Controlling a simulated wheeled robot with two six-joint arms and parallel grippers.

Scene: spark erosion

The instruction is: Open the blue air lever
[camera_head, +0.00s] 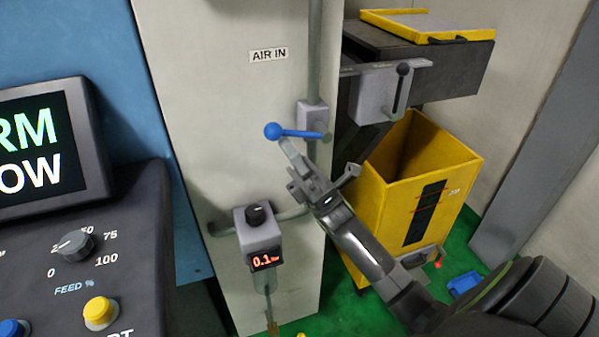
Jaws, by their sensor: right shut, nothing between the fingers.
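The gripper is shut and empty. Whether it touches the lever is hard to tell. My left gripper is not in view.
A grey regulator (259,237) with a black knob and a red "0.1" display sits below on the panel. A yellow bin (416,185) stands to the right under a dark box (440,65). A control console (80,250) fills the lower left.

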